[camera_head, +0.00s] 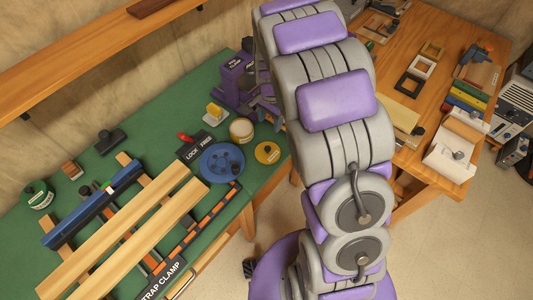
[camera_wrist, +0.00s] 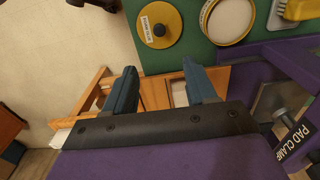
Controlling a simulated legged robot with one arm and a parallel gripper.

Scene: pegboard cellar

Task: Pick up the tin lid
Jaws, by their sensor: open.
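The tin lid appears to be the yellow disc with a dark knob and a small white label (camera_head: 267,152). It lies flat near the front right edge of the green bench, and shows at the top of the wrist view (camera_wrist: 176,27). A round tin with a pale top and yellowish rim (camera_head: 241,130) stands behind it, also in the wrist view (camera_wrist: 229,20). My gripper (camera_wrist: 161,84) is open and empty in the wrist view, its two blue-grey fingers apart and pointing toward the bench edge below the lid. In the head view my arm hides the gripper.
A blue wheel-like disc (camera_head: 222,162) lies left of the lid, with a black LOCK FREE plate (camera_head: 195,147) behind it. A purple clamp device (camera_head: 237,80) stands at the bench's back. Wooden boards (camera_head: 125,235) lie left. A second wooden table (camera_head: 440,25) stands right.

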